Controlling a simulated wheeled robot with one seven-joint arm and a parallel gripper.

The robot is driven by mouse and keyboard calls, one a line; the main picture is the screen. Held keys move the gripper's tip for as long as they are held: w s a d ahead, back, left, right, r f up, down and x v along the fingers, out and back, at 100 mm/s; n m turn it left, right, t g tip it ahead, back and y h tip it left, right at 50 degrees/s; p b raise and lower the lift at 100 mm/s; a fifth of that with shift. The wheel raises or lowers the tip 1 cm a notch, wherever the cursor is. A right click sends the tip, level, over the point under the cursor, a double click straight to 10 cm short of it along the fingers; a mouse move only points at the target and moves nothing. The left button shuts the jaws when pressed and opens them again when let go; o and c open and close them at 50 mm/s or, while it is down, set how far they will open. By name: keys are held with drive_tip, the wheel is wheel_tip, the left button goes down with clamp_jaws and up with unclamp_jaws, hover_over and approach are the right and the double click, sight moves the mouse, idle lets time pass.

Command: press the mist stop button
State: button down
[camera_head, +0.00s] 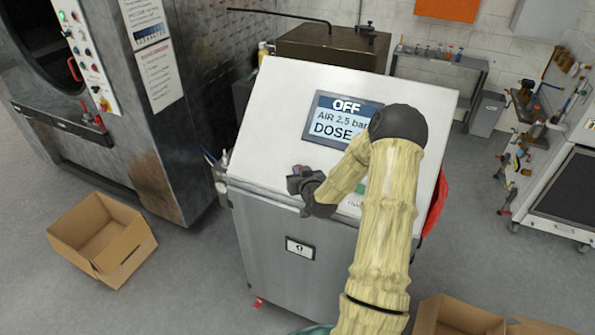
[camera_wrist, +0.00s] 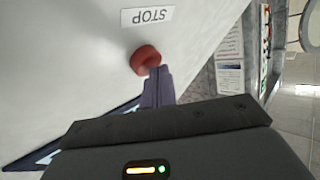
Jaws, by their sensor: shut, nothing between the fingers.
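The white sloped control panel (camera_head: 270,110) tops a grey metal cabinet in the head view. Its screen (camera_head: 335,120) reads "OFF", "AIR 2.5 bar" and "DOSE". In the wrist view a red round button (camera_wrist: 145,59) stands out from the panel beside a label (camera_wrist: 147,16) that reads "STOP". My gripper (camera_wrist: 155,75) is shut and empty, its fingertips at the button's edge; I cannot tell whether they touch it. In the head view my gripper (camera_head: 298,180) is over the panel's lower left, and the red button is hidden there.
An open cardboard box (camera_head: 103,238) lies on the floor at left, near a large metal machine (camera_head: 150,110). More boxes (camera_head: 455,318) lie at the lower right. A tool cart (camera_head: 565,150) stands at right. A red item (camera_head: 437,200) hangs at the cabinet's right side.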

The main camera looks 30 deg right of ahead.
drive_tip(key=shift+s+a+r, duration=0.4)
drive_tip(key=shift+a+r, duration=0.1)
drive_tip(key=shift+r, duration=0.15)
drive_tip(key=s+a+r, duration=0.1)
drive_tip(key=s+a+r+p, duration=0.1)
drive_tip(key=r, duration=0.1)
drive_tip(key=shift+a+r, duration=0.25)
drive_tip(key=shift+a, duration=0.15)
idle(0.4)
idle(0.7)
